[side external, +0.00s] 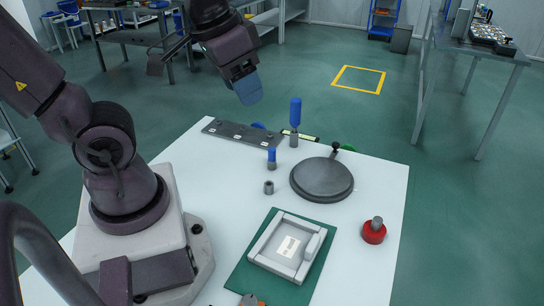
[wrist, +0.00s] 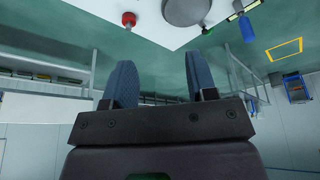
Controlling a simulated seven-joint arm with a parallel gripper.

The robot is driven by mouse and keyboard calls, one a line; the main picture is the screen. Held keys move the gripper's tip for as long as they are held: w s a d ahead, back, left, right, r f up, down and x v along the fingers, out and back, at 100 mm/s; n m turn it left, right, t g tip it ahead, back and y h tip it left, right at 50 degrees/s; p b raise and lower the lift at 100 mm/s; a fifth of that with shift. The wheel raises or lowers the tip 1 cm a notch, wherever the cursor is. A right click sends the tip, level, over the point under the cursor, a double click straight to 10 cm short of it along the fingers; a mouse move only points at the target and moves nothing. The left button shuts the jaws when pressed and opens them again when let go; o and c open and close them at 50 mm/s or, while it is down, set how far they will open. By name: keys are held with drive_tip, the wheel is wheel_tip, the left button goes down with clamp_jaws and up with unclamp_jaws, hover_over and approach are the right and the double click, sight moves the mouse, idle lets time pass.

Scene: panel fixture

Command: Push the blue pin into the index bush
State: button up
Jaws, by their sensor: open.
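A short pin with a blue top and grey lower part (side external: 272,157) stands upright on the white table in the side view. A small grey hollow cylinder (side external: 268,187), which looks like the index bush, stands just in front of it, apart from it. A taller blue-handled piece (side external: 295,113) stands behind, upright on a grey base; it seems to show in the wrist view as well (wrist: 247,27). My gripper (side external: 249,92) is high above the back of the table, clear of everything. In the wrist view its blue fingers (wrist: 161,85) are apart with nothing between them.
A grey round disc with a black knob (side external: 321,180) lies right of the pin. A red-based knob (side external: 373,231) is near the right edge. A grey frame on a green mat (side external: 240,270) lies in front. A dark strip (side external: 240,134) lies along the back edge.

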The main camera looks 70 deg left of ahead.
drive_tip(key=w+a+f+n+g, duration=0.3)
drive_tip(key=w+a+f+n, duration=0.1)
drive_tip(key=w+a+f, duration=0.3)
drive_tip(key=n+g, duration=0.1)
drive_tip(key=n, duration=0.3)
hover_over(272, 150)
wheel_tip(272, 150, down, 10)
drive_tip(key=f, duration=0.7)
drive_tip(key=shift+w+a+f, duration=0.1)
drive_tip(key=shift+w+f, duration=0.1)
drive_tip(key=f, duration=0.5)
drive_tip(key=shift+s+f, duration=0.1)
drive_tip(key=shift+s, duration=0.1)
clamp_jaws()
